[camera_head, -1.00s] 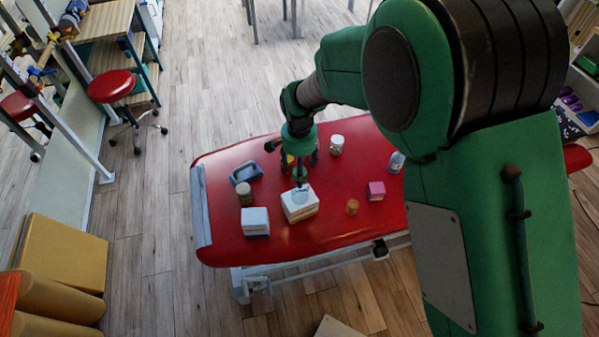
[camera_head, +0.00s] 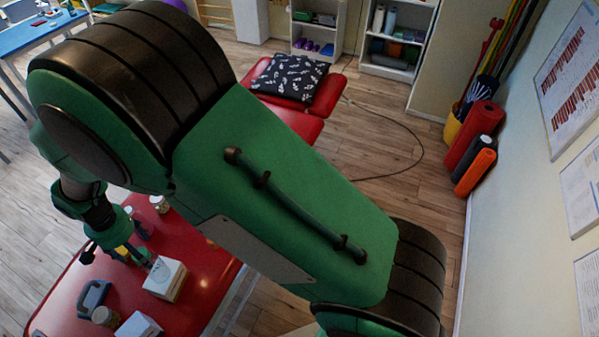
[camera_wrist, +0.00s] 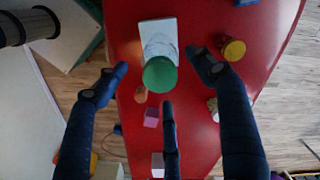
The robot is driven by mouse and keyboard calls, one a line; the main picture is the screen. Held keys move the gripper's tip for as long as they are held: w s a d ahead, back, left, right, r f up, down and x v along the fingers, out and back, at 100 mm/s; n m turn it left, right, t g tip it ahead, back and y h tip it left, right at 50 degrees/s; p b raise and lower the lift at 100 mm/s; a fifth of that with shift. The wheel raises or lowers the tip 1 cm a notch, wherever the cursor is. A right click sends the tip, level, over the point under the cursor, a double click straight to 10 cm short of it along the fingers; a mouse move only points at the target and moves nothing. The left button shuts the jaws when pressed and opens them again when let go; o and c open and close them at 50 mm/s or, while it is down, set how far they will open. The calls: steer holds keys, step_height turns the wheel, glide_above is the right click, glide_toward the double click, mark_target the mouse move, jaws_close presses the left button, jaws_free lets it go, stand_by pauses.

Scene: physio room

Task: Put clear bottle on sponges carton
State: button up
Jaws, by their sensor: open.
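The clear bottle (camera_wrist: 160,50) with a green cap stands, seemingly upright, on a white and tan carton (camera_wrist: 145,28), which I take as the sponges carton; no label is readable. In the head view the bottle (camera_head: 160,269) sits on top of this carton (camera_head: 171,283). My gripper (camera_head: 142,258) is just above and behind it, partly hidden by my arm. In the wrist view my gripper (camera_wrist: 163,82) has its fingers spread wide around the green cap, with a visible gap on each side. It holds nothing.
The wrist view shows a yellow-lidded jar (camera_wrist: 233,49) beside the carton and a pink box (camera_wrist: 152,117).

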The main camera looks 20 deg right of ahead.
steer(key=w+d+r+t+y, duration=0.1)
steer(key=w+d+r+t, duration=0.1)
steer(key=d+r, duration=2.3)
steer(key=s+d+r+t, duration=0.1)
steer(key=s+d+r, duration=0.25)
steer(key=d, duration=0.45)
steer(key=s+d+r+t, duration=0.1)
steer(key=s+d+r, duration=0.25)
steer(key=d, duration=0.45)
steer(key=s+d+r+t+h, duration=0.1)
steer(key=s+d, duration=0.9)
steer(key=s, duration=0.2)
steer(key=shift+s+r+t, duration=0.2)
steer(key=shift+r+t, duration=0.1)
step_height(320, 180, down, 4)
steer(key=b, duration=0.3)
steer(key=shift+r+b, duration=0.2)
steer(key=shift+b, duration=0.1)
